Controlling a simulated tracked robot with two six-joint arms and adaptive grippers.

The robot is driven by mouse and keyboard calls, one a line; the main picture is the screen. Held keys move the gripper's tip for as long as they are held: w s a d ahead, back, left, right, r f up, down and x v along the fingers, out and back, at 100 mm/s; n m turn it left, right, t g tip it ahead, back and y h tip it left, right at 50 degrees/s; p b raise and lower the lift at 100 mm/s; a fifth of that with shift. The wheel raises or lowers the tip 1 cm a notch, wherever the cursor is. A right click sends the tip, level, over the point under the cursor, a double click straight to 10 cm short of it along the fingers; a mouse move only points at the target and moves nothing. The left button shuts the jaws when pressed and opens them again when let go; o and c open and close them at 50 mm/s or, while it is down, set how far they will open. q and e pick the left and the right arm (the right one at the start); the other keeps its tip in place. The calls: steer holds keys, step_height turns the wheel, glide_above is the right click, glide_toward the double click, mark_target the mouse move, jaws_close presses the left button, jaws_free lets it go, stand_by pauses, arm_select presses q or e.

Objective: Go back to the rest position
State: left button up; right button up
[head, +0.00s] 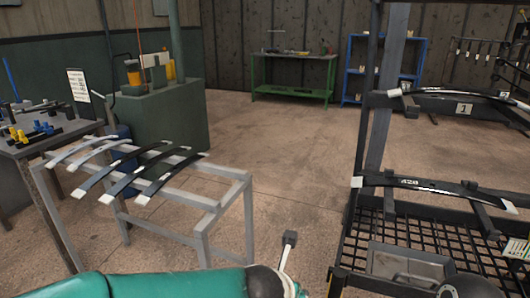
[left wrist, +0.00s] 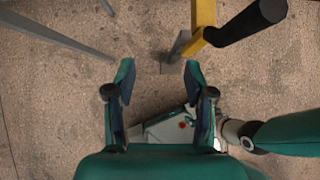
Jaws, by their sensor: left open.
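My left gripper (left wrist: 159,68) is open and empty in the left wrist view, pointing down at the bare brown floor. Its two fingers are well apart, with nothing between them. In the head view a teal link of my left arm crosses the bottom edge; the gripper itself is not visible there. A grey rack (head: 217,204) stands at the left with several dark leaf springs (head: 125,180) and paler ones lying across it. A black rack (head: 366,130) at the right bears a dark spring (head: 430,185) with white ends. My right gripper is not visible.
A workbench (head: 60,138) with small tools and a green cabinet (head: 165,120) stand at the left. A green table (head: 293,78) and a blue shelf (head: 355,70) are at the back. The middle floor is clear. A yellow post (left wrist: 203,15) rises near the left gripper.

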arm_select(q)
steer(key=a+f+m+g+y, duration=0.2)
steer(key=a+f+g+y, duration=0.15)
steer(key=a+f, duration=1.55)
steer(key=s+a+f+m+g, duration=0.2)
steer(key=s+a+f+m, duration=0.3)
steer(key=s+f+m, duration=0.75)
steer(key=s+d+f+m+h, duration=0.2)
steer(key=s+d+m+h, duration=0.3)
steer(key=m, duration=0.9)
step_height(320, 180, up, 16)
steer(key=d+p, duration=0.1)
steer(key=p, duration=1.5)
steer(key=shift+s+d+r+g+y+p, duration=0.2)
steer(key=shift+g+y+p, duration=0.1)
steer(key=shift+g+y, duration=0.05)
steer(key=shift+m, duration=0.25)
